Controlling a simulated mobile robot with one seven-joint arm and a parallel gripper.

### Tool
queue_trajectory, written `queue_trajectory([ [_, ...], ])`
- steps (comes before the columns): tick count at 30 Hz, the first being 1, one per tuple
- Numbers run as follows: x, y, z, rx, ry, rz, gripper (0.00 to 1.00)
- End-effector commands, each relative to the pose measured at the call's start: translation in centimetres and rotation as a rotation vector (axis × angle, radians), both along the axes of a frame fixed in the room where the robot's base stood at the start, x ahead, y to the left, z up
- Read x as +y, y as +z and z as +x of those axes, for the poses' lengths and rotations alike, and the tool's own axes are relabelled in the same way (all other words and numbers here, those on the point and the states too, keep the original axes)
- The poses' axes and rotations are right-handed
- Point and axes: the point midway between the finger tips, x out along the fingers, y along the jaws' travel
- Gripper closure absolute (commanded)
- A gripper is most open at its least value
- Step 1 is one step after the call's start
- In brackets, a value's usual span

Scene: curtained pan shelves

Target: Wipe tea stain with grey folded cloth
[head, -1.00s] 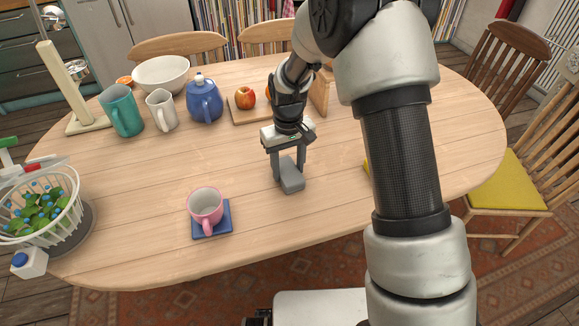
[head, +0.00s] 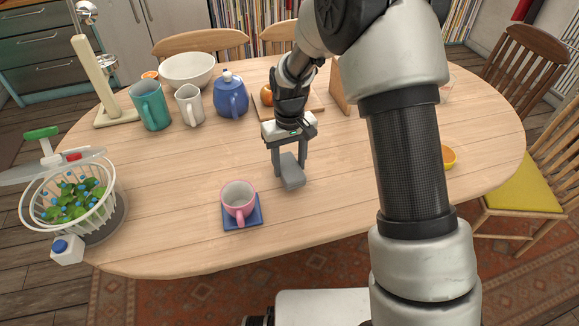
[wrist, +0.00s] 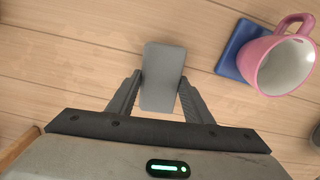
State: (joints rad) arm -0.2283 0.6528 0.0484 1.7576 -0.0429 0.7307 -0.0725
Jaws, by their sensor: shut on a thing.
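The grey folded cloth (head: 292,172) is a small grey block between the fingers of my gripper (head: 289,172), near the middle of the wooden table. In the wrist view the cloth (wrist: 162,75) shows between both fingers of my gripper (wrist: 162,88), which is shut on it. The cloth is on or just above the tabletop; I cannot tell which.
A pink mug (head: 239,199) on a blue coaster (head: 257,219) stands left of my gripper. A teal pitcher (head: 151,106), white jug (head: 190,104), blue teapot (head: 231,96) and white bowl (head: 188,70) stand behind. A basket (head: 46,212) is at far left. Bare wood lies around the cloth.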

Motion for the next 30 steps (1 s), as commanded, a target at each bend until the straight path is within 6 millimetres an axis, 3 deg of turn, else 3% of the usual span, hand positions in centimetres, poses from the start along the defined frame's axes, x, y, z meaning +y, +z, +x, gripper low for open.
queue_trajectory([
  [18,-0.4,5.6,0.1,0.002,-0.004,-0.001,0.75],
  [30,-0.4,5.9,0.1,0.001,-0.004,-0.001,0.75],
])
